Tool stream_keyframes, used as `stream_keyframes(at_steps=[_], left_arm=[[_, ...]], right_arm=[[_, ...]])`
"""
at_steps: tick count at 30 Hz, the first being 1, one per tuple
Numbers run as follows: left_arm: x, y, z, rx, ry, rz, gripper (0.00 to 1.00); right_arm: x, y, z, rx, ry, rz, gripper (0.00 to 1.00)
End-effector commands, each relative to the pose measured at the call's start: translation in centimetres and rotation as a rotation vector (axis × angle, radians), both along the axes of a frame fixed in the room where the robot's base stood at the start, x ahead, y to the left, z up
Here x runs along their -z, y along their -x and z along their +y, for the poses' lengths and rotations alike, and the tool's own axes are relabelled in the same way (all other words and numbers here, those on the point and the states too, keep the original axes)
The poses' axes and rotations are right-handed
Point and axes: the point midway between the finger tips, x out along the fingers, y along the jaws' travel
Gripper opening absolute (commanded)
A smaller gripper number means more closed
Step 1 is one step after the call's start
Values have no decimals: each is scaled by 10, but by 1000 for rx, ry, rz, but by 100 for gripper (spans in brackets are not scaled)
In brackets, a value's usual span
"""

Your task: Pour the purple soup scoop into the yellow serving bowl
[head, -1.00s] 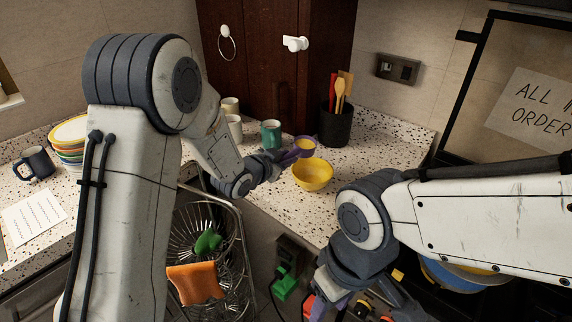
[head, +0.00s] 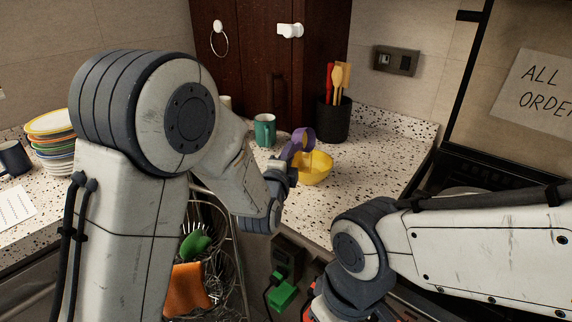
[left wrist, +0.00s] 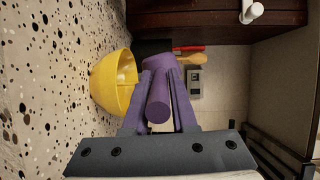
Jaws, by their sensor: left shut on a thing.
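The yellow serving bowl (head: 318,170) stands on the speckled counter, right of my left gripper. It also shows in the left wrist view (left wrist: 112,82). The purple soup scoop (head: 303,138) is held by my left gripper (head: 283,168), beside and above the bowl. The scoop looks tilted, its cup turned up on its side. In the left wrist view the purple scoop (left wrist: 158,105) sits between the two fingers, with the bowl close by. The inside of the scoop is hidden. My right gripper is out of view below the head picture.
A green mug (head: 264,130) and a black utensil holder (head: 333,120) stand behind the bowl. A plate stack (head: 52,140) is at the left. A wire rack (head: 225,262) with an orange cloth (head: 187,290) is below. The counter right of the bowl is clear.

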Motion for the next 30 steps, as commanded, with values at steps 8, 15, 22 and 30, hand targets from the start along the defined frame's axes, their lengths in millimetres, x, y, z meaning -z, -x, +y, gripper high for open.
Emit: stream_keyframes(at_steps=[8, 15, 22, 30], left_arm=[[15, 5, -9, 0, -259, -168, 0], [10, 8, -12, -1, -391, -248, 0], [8, 8, -13, 0, -405, -255, 0], [9, 8, -13, 1, -403, -254, 0]], right_arm=[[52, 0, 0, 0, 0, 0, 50], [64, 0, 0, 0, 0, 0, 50], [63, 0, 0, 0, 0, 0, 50], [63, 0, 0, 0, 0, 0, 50]])
